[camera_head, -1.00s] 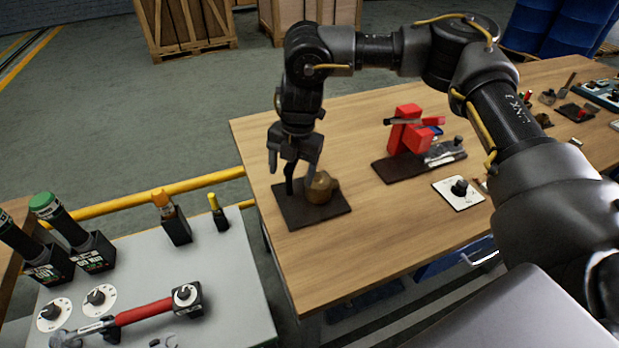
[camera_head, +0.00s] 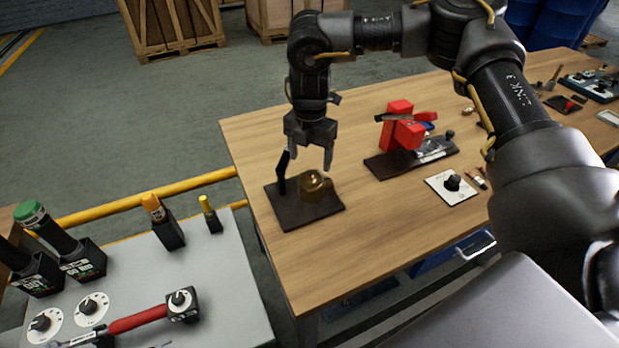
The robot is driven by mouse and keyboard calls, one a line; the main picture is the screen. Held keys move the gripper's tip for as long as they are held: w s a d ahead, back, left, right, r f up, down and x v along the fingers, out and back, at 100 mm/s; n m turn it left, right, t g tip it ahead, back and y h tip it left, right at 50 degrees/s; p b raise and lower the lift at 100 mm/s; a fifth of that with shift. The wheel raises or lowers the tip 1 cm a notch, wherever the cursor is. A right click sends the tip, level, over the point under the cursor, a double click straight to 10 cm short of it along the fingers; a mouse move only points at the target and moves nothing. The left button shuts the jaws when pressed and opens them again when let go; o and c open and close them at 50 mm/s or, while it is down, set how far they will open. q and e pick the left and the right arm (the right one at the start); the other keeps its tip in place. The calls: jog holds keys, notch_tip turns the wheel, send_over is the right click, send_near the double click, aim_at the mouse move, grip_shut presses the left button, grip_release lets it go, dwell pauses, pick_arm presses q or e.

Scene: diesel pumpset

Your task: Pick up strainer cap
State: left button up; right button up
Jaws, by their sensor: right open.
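A brass, rounded part (camera_head: 313,187), which looks like the strainer cap, sits on a dark square mat (camera_head: 301,214) near the left corner of the wooden table. A thin black upright piece (camera_head: 282,172) stands on the mat just left of it. My right gripper (camera_head: 309,164) points down over the mat with its jaws open. Its fingers are at or just above the brass part, and one fingertip shows to the right above it. I cannot tell whether they touch it. My left gripper is out of view.
A red vise-like device (camera_head: 402,128) on a dark plate (camera_head: 390,167) stands to the right, with a white dial plate (camera_head: 451,187) in front. A grey bench (camera_head: 228,290) with upright bottle-like items and a red-handled tool is at lower left. The front of the wooden table (camera_head: 340,250) is clear.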

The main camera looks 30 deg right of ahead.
aim_at(310, 173)
jog(key=f+p, duration=0.1)
jog(key=f, duration=0.3)
jog(key=shift+s+a+f+p, duration=0.1)
jog(key=shift+s+f+p, duration=0.15)
jog(key=shift+p, duration=0.15)
jog(key=shift+f, duration=0.35)
jog(key=shift+c, duration=0.4)
jog(key=c, duration=0.9)
jog(key=shift+w+r, duration=0.1)
jog(key=shift+r+b, duration=0.4)
jog(key=shift+r, duration=0.1)
jog(key=s+a+r+b, duration=0.1)
jog(key=s+r, duration=0.3)
jog(key=s+a+r+b, duration=0.1)
jog(key=s+r+b, duration=0.1)
jog(key=s+r, duration=0.2)
jog(key=s+a+r+b, duration=0.1)
jog(key=s+a+r, duration=0.1)
jog(key=s, duration=0.3)
jog(key=shift+s+r, duration=0.25)
jog(key=shift+r, duration=0.65)
